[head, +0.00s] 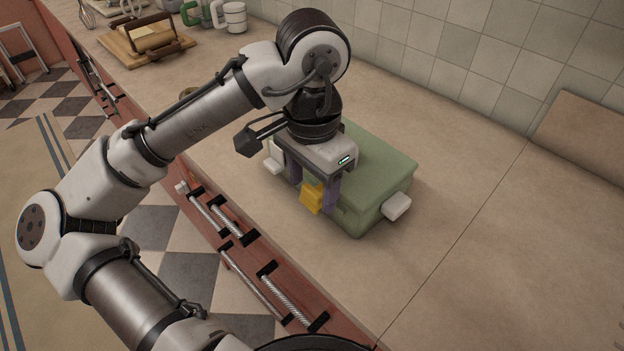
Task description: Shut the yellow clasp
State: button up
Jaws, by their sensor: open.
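A green box (382,172) with its lid down sits on the counter. The yellow clasp (312,197) is on the box's front side, facing the counter edge. It seems to stick out from the box, but I cannot tell its exact angle. My gripper (312,203) points down at the front of the box, with one finger on each side of the yellow clasp. The jaws are open, and I cannot tell whether a finger touches the clasp. My gripper and wrist hide part of the lid and the box's left front.
White clasps or handles show at the box's right end (397,206) and left end (277,150). The counter (470,200) is clear to the right. A wooden board (588,140) leans at the tiled wall. Mugs (233,17) and a wooden rack stand far left.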

jog(key=shift+c, duration=0.2)
jog(key=c, duration=1)
jog(key=shift+o, duration=0.2)
